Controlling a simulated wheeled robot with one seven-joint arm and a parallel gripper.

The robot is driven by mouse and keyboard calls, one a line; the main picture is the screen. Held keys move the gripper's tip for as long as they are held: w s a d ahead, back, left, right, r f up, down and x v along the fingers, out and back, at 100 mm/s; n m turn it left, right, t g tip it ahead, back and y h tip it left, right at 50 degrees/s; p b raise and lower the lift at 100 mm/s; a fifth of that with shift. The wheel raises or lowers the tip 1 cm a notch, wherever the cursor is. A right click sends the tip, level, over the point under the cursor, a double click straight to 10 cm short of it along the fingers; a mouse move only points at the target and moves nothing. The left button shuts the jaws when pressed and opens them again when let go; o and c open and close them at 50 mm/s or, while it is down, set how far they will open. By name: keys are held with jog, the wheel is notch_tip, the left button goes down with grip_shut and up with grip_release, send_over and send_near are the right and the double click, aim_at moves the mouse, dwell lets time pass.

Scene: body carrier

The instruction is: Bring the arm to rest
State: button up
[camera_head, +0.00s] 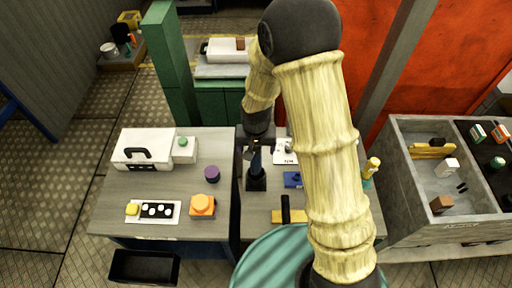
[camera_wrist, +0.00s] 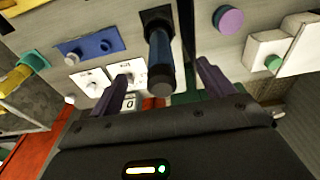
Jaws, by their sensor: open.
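My arm, in a cream ribbed sleeve, reaches down over the workbench in the head view. My gripper (camera_head: 255,143) is above the right half of the bench and is partly hidden by the wrist. In the wrist view my gripper (camera_wrist: 163,80) shows two dark purple fingers spread apart, with nothing clasped. A blue and black upright post (camera_head: 256,172) on a square black base stands below it. In the wrist view this post (camera_wrist: 160,55) appears between the fingers; whether they touch it I cannot tell.
The grey bench (camera_head: 120,218) holds a white case (camera_head: 140,150), purple cylinder (camera_head: 212,174), orange block (camera_head: 203,205) and blue plate (camera_head: 292,180). A grey bin (camera_head: 480,205) with small items stands right. A green post (camera_head: 170,65) rises behind.

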dwell(0.7)
jog(key=shift+d+r, duration=0.25)
jog(key=shift+d, duration=0.1)
jog(key=s+d+r+b, duration=0.2)
jog(key=s+d+r, duration=0.2)
jog(key=s+d, duration=0.1)
jog(key=s+d+r+t+b, duration=0.1)
jog(key=s+d+r+b, duration=0.1)
jog(key=s+d+r, duration=0.2)
jog(key=s+d, duration=0.2)
jog(key=d, duration=0.2)
jog(key=shift+s+b, duration=0.3)
jog(key=shift+b, duration=0.05)
